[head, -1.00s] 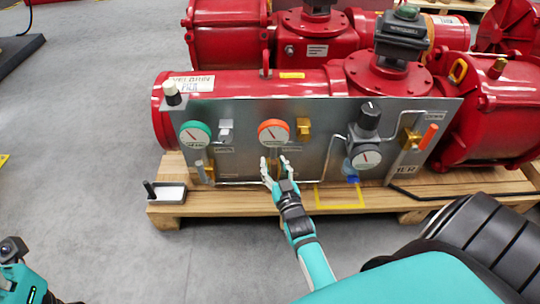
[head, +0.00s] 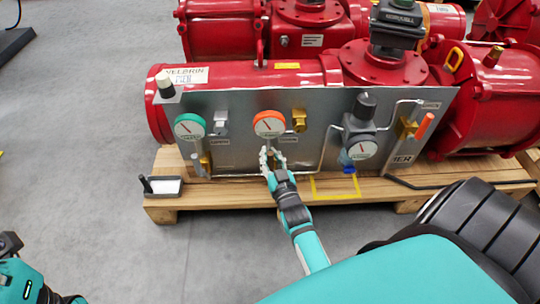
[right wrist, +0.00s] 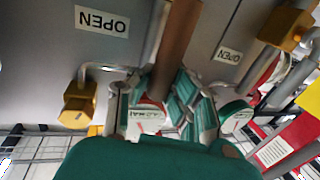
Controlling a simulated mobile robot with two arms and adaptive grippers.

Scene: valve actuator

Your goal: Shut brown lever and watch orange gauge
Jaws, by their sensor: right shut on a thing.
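The orange gauge (head: 269,124) is a round white dial with an orange rim, mounted on the grey panel (head: 240,153). Its needle is too small to read exactly. My right gripper (head: 272,158) is just below this gauge in the head view. In the right wrist view, my right gripper (right wrist: 160,112) is shut on the brown lever (right wrist: 178,45), which runs up between its fingers. The lever's far end is hidden by the fingers. In the head view the hand mostly covers the lever. Only part of my left arm shows at the lower left; its fingers are out of view.
A green gauge (head: 190,126) is to the left and a grey regulator (head: 360,134) to the right. An orange lever (head: 425,126) is at the panel's right. A wooden pallet (head: 230,198) carries the red actuator (head: 240,82). A small tray (head: 165,186) sits at the pallet's left corner.

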